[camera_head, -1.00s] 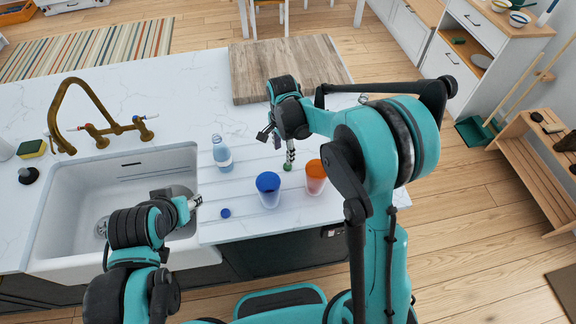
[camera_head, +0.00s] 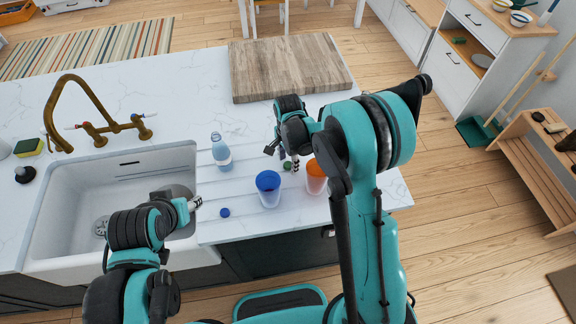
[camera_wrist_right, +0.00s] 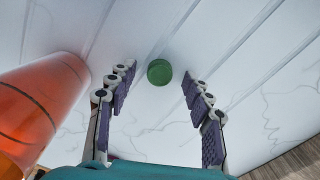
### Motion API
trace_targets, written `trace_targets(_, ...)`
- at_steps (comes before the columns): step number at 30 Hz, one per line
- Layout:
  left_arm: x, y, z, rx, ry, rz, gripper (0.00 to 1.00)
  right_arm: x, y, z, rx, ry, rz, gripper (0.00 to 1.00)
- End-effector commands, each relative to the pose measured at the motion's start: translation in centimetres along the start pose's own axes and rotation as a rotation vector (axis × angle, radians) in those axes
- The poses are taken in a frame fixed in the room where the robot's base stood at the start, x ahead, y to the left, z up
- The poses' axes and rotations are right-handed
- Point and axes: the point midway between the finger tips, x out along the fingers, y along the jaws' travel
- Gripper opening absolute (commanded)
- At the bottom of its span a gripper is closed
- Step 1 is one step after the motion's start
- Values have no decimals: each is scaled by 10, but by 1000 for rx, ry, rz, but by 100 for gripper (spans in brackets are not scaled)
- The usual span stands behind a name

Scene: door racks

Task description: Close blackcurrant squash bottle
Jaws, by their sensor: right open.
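A green round cap (camera_head: 287,165) lies on the white worktop beside the two cups. My right gripper (camera_head: 281,157) is just above it, pointing down, fingers spread and empty. In the right wrist view the green cap (camera_wrist_right: 159,72) shows between and beyond the fingertips. I cannot make out any bottle marked as blackcurrant squash. A pale blue bottle (camera_head: 221,152) with a white label stands upright by the sink, and a blue cap (camera_head: 225,212) lies in front of it. My left gripper (camera_head: 193,204) hangs over the sink's right edge; its jaws are unclear.
A blue cup (camera_head: 268,190) and an orange cup (camera_head: 315,178) stand close to the green cap. The orange cup also fills the left of the wrist view (camera_wrist_right: 35,110). A wooden board (camera_head: 285,68) lies behind. The sink (camera_head: 60,240) is at left.

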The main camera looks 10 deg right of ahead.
Motion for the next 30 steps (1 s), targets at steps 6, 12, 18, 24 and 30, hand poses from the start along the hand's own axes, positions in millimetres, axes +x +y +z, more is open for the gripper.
trace_targets(6, 0, 0, 0, 0, 0, 0, 46, 2, 0, 0, 0, 0, 0, 51)
trace_targets(12, 0, 0, 0, 0, 0, 0, 46, 2, 0, 0, 0, 0, 0, 40)
trace_targets(18, 0, 0, 0, 0, 0, 0, 46, 2, 0, 0, 0, 0, 0, 17)
trace_targets(24, 0, 0, 0, 0, 0, 0, 46, 2, 0, 0, 0, 0, 0, 17)
trace_targets(30, -1, 0, -1, 0, 0, 0, 46, -3, 0, 0, 0, 0, 0, 17)
